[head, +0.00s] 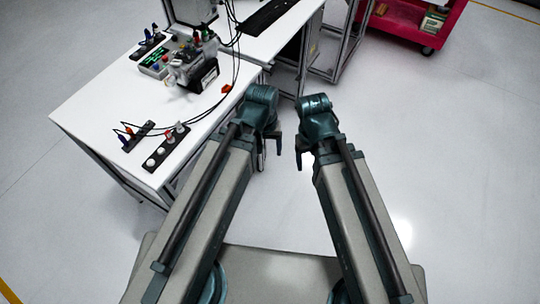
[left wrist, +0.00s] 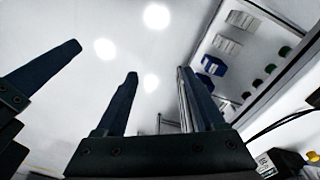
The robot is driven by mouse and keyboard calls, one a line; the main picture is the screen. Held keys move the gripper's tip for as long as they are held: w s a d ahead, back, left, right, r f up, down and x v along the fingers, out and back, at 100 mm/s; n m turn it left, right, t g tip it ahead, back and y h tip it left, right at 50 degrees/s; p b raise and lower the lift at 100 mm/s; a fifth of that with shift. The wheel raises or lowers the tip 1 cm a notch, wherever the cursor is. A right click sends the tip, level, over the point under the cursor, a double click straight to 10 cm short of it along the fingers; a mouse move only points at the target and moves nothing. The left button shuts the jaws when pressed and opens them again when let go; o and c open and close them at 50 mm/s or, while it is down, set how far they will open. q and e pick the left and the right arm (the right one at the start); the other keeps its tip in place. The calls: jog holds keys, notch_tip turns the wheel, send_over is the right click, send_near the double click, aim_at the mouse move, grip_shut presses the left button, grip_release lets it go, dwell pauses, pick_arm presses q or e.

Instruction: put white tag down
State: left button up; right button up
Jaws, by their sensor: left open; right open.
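I cannot make out a white tag in either view. My left gripper (head: 270,150) is open beside the right edge of the white table, with nothing seen between its fingers. In the left wrist view its dark fingers (left wrist: 160,98) stand apart with an empty gap. Another dark finger shows at the left of that view; it may belong to my other gripper. My right gripper (head: 300,152) is open to the right of the left one, over bare floor. Its fingertips are small and partly hidden by its wrist.
A red cart (head: 400,22) stands at the back right. The floor at right is clear.

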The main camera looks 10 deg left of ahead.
pick_arm(q)
jog(key=s+m+y, duration=0.1)
jog(key=m, duration=0.1)
jog(key=s+d+m+g+y, duration=0.1)
jog(key=s+m, duration=0.1)
jog(key=shift+d, duration=0.1)
dwell(1.2)
